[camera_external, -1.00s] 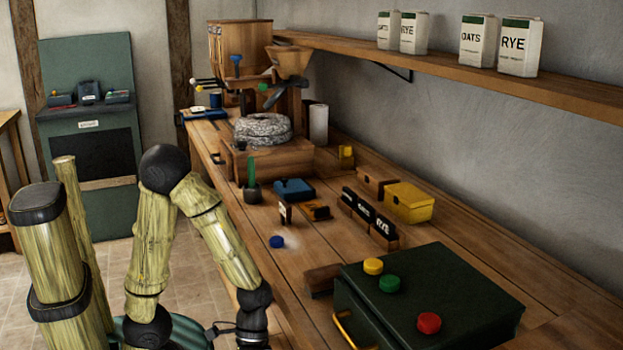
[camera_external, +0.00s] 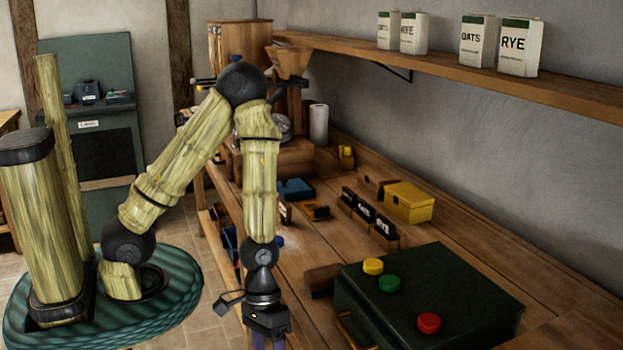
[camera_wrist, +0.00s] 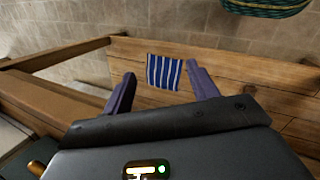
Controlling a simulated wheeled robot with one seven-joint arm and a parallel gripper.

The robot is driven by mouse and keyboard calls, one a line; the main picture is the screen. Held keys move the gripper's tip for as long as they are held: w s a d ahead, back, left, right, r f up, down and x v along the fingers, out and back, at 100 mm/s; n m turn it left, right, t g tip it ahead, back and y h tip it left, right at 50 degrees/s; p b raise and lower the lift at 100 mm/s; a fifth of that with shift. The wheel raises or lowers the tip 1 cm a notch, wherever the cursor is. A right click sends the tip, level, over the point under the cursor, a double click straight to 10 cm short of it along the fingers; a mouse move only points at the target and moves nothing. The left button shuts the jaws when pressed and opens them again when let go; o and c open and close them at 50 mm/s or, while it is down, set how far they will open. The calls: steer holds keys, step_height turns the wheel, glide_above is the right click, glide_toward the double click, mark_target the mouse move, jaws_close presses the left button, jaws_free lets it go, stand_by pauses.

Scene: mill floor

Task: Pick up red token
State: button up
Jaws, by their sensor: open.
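The red token (camera_external: 428,323) lies flat on top of a dark green box (camera_external: 455,290) at the front right in the external view. A yellow token (camera_external: 373,266) and a green token (camera_external: 389,284) lie on the same lid. My gripper (camera_external: 269,342) points down to the left of the box, apart from it, with its fingertips near the bottom edge of the picture. In the wrist view my gripper (camera_wrist: 162,84) is open, with two purple fingers spread and nothing between them. The red token does not show in the wrist view.
A blue-and-white striped cloth (camera_wrist: 164,73) shows beyond the fingers in the wrist view. Label blocks (camera_external: 368,218), a yellow box (camera_external: 409,203) and a wooden block (camera_external: 322,279) stand on the bench. A shelf (camera_external: 470,78) with cartons runs along the wall.

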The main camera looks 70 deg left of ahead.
steer(key=w+d+r+n+t+h+p, duration=0.1)
steer(key=d+r+n+t+h+p, duration=0.2)
steer(key=r+p, duration=0.5)
steer(key=w+d+r+n+h+p, duration=0.15)
steer(key=d+r+n+p, duration=0.25)
steer(key=r+p, duration=0.4)
steer(key=w+d+r+n+t+h+p, duration=0.1)
steer(key=w+d+r+n+t+p, duration=0.2)
steer(key=r+p, duration=0.5)
steer(key=w+a+n+t+p, duration=0.1)
steer(key=n, duration=0.3)
steer(key=a+n+t+p, duration=0.2)
steer(key=n, duration=0.3)
steer(key=w+a+n+t+p, duration=0.1)
steer(key=n+p, duration=0.1)
steer(key=n, duration=0.3)
steer(key=shift+w+a+r, duration=0.15)
steer(key=shift+w+r, duration=0.15)
